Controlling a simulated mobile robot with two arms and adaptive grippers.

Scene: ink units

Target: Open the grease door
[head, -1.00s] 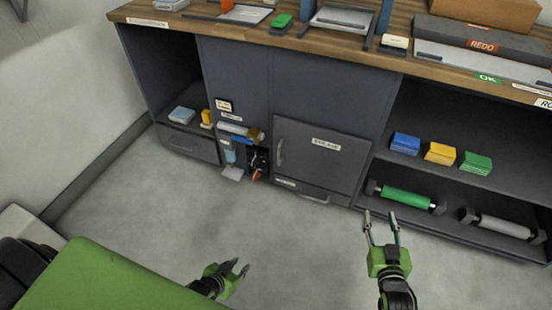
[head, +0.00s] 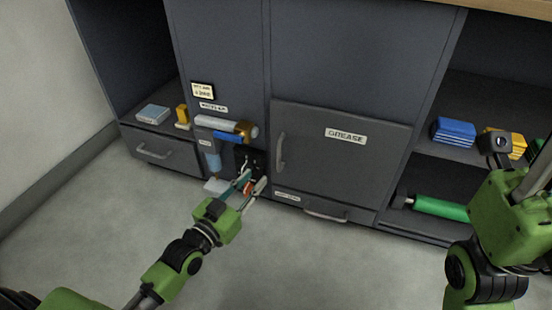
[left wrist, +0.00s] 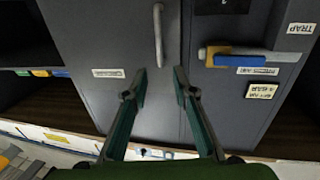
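The grease door (head: 340,172) is a grey panel labelled GREASE, low in the cabinet, and looks shut. Its vertical handle (head: 281,152) is at the door's left edge. My left gripper (head: 255,182) is open and empty, below and left of the handle in the head view. In the left wrist view, which looks upside down, the handle (left wrist: 158,35) appears beyond the gap between the open fingers (left wrist: 159,90), not touched by them. My right gripper (head: 535,175) is at the right edge, close to the camera; its fingers do not show clearly.
A drawer (head: 160,148) is further left. A green roller (head: 440,208) and blue stack (head: 454,131) sit on the right shelves. The floor in front is clear.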

